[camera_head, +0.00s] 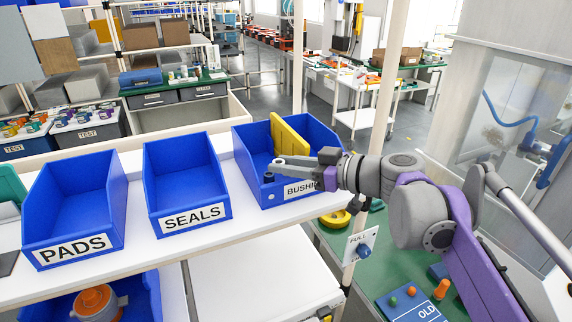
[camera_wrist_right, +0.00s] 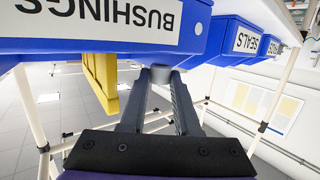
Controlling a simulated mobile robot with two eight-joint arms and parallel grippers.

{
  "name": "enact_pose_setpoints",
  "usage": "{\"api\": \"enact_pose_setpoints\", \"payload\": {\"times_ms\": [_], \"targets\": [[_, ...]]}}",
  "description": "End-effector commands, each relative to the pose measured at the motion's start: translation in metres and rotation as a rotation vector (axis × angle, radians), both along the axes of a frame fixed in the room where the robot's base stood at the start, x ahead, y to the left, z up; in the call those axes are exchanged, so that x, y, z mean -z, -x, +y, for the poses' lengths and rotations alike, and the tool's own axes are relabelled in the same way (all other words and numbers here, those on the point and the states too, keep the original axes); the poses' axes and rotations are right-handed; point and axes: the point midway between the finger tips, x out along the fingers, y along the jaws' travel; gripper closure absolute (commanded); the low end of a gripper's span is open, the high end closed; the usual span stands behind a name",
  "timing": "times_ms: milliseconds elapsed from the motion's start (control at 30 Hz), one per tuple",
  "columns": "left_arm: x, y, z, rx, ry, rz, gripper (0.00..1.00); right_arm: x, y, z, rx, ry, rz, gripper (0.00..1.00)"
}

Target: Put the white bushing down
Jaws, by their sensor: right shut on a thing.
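My right gripper (camera_head: 279,168) reaches in from the right over the front of the blue bushings bin (camera_head: 246,150). It is shut on a small pale thing at its fingertips, which looks like the white bushing (camera_head: 281,161); its shape is hard to make out. A yellow divider (camera_head: 291,136) stands in the bin. My left gripper is not in view.
The seals bin (camera_head: 185,165) and pads bin (camera_head: 75,190) stand to the left on the white shelf (camera_head: 130,172), with open insides. A pale upright post (camera_head: 383,110) is behind my right arm. A green table (camera_head: 375,275) lies below right.

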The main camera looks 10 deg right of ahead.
Motion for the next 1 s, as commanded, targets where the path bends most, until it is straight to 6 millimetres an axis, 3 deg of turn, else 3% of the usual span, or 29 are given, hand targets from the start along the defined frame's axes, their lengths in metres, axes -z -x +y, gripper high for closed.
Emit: {"api": "enact_pose_setpoints", "payload": {"times_ms": [567, 600, 633, 1000], "targets": [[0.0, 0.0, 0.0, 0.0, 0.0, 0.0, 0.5, 0.011, 0.0, 0.0, 0.0, 0.0, 0.0, 1.0], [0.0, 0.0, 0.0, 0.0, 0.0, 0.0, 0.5, 0.012, 0.0, 0.0, 0.0, 0.0, 0.0, 0.63], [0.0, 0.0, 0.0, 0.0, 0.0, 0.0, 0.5, 0.011, 0.0, 0.0, 0.0, 0.0, 0.0, 0.57], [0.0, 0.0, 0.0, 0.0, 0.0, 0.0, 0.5, 0.007, 0.0, 0.0, 0.0, 0.0, 0.0, 0.57]]}}
